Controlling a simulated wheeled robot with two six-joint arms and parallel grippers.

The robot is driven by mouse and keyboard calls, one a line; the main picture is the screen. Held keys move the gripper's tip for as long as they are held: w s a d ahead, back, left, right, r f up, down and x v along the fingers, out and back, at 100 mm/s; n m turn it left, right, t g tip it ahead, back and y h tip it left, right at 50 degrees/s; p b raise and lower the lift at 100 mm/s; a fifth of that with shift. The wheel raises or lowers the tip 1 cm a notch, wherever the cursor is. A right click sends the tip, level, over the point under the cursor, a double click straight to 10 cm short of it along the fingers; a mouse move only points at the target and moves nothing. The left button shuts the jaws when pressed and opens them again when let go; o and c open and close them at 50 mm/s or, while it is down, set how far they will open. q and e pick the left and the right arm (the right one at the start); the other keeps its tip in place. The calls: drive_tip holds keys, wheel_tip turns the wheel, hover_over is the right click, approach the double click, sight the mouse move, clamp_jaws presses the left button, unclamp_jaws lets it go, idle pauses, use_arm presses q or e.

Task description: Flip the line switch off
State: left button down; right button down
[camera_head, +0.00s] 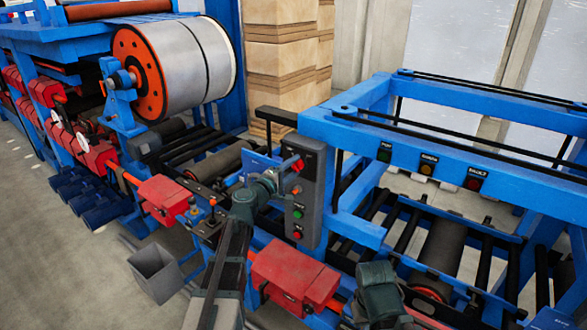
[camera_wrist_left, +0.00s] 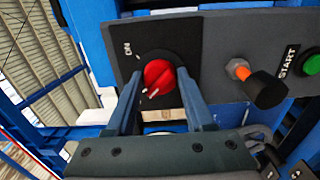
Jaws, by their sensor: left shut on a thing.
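The line switch is a red rotary knob (camera_wrist_left: 158,74) on a dark plate marked ON, seen in the left wrist view. It also shows as a small red spot in the head view (camera_head: 298,165), near the top of the grey control box (camera_head: 312,175). My left gripper (camera_wrist_left: 158,82) has one finger on each side of the knob and is shut on it. In the head view my left gripper (camera_head: 289,170) reaches the box from the left. A pale mark shows on the knob's lower part. My right gripper is not in view.
Beside the knob are an orange and black lever (camera_wrist_left: 258,82) and a green START button (camera_wrist_left: 312,65). A red button (camera_head: 297,235) sits lower on the box. A blue frame (camera_head: 440,130) stands right, red motors (camera_head: 290,275) below, and a steel coil (camera_head: 190,65) behind left.

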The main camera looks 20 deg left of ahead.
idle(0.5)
use_arm(q)
drive_tip(key=shift+c, duration=1.4)
unclamp_jaws()
drive_tip(key=shift+s, duration=0.1)
drive_tip(key=v, duration=1.3)
drive_tip(key=shift+s+a, duration=0.15)
drive_tip(key=shift+s, duration=0.15)
